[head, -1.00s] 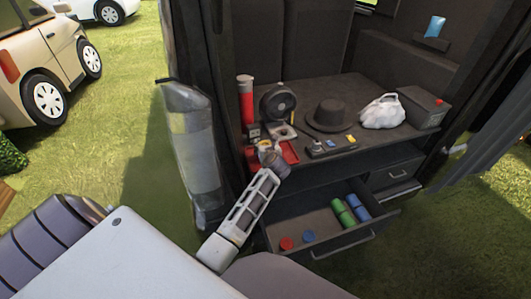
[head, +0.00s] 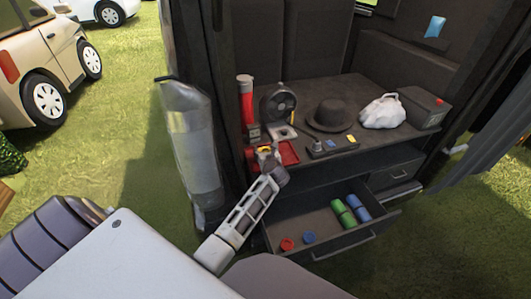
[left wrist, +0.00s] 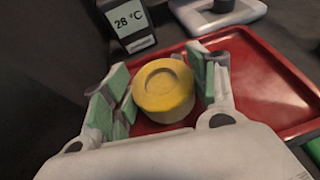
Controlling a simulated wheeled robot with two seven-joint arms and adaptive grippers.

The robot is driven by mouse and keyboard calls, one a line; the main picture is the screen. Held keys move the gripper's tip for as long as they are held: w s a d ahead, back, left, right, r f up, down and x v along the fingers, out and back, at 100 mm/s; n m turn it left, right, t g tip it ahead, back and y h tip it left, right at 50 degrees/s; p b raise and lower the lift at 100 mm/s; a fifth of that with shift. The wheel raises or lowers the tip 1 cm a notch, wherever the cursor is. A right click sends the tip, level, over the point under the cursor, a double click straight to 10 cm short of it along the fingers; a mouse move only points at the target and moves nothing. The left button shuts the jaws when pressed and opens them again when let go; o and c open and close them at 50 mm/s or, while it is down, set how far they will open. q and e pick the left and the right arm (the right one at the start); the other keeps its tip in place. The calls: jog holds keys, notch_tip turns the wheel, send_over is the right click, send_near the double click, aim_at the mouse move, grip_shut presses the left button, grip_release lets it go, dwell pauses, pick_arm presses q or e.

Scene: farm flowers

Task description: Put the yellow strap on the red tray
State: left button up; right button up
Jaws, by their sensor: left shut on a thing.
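The yellow strap is a round yellow roll (left wrist: 164,88) between the green-padded fingers of my left gripper (left wrist: 163,95). My left gripper is shut on it. In the left wrist view the roll appears over the red tray (left wrist: 262,75); whether it touches the tray is hard to tell. In the head view the red tray (head: 288,153) lies at the front left of the dark counter. My left gripper (head: 265,152) is at its left part, with a bit of yellow showing, and hides some of the tray. My right gripper is out of view.
A meter reading 28 °C (left wrist: 131,22) stands beside the tray, and a white-framed device (left wrist: 215,10) is behind it. The counter also holds a fan (head: 279,103), a hat (head: 330,115) and a white bag (head: 383,111). An open drawer (head: 318,222) juts out below.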

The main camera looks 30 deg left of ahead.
pick_arm(q)
jog(key=o, duration=1.2)
jog(key=shift+c, duration=0.2)
jog(key=shift+r, duration=0.1)
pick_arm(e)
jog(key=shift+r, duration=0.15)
pick_arm(q)
jog(key=shift+s+d+r, duration=0.25)
jog(key=shift+s+d, duration=0.25)
jog(key=shift+p+v, duration=0.45)
jog(key=shift+v, duration=2.55)
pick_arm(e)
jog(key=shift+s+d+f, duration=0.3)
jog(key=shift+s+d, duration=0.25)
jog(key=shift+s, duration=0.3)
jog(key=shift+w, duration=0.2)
